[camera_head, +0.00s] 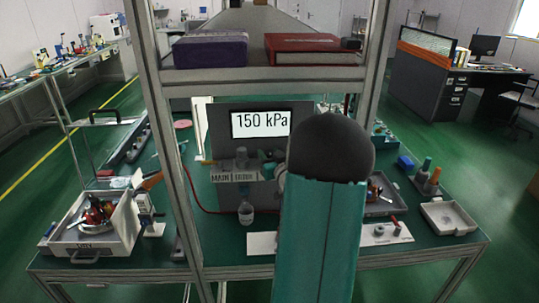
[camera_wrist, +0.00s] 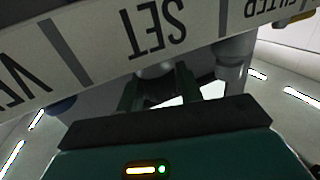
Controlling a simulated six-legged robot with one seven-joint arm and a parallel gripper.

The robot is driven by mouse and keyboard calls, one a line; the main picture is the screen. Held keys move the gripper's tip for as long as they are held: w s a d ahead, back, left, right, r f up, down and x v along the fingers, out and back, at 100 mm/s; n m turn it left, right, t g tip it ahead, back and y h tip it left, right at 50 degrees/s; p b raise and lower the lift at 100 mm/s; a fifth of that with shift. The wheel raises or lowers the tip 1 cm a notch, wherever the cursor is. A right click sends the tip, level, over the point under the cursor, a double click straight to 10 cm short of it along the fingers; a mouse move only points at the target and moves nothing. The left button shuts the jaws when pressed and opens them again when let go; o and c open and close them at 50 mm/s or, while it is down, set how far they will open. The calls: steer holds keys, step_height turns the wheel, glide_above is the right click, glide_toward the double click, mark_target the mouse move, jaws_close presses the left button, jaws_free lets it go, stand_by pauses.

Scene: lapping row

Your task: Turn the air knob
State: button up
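The air unit (camera_head: 222,122) stands on the green bench in the head view, its display (camera_head: 260,123) reading 150 kPa. Labels reading MAIN and what looks like FILTER show on its front. My arm hides the part to their right. In the wrist view the label strip (camera_wrist: 100,45) appears upside down, with SET in the middle. A grey knob (camera_wrist: 154,71) by SET is partly hidden beneath the strip. My gripper (camera_wrist: 158,84) has its two dark green fingers apart, one at each side of this knob. I cannot tell whether they touch it. My gripper is hidden in the head view.
Another grey knob or fitting (camera_wrist: 235,55) is close right of my fingers in the wrist view. A small bottle (camera_head: 246,213) stands before the unit. An open drawer box (camera_head: 112,232) is at left. Frame posts and a shelf (camera_head: 270,78) with two boxes stand close in front.

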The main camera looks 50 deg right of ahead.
steer(key=c, duration=0.5)
steer(key=shift+a+h, duration=0.1)
steer(key=shift+h, duration=0.2)
steer(key=shift+w+m+g+h, duration=0.1)
steer(key=shift+m+g+h, duration=0.8)
steer(key=shift+m+h, duration=0.1)
steer(key=shift+m+g+h, duration=0.5)
steer(key=shift+h, duration=0.1)
steer(key=o, duration=0.7)
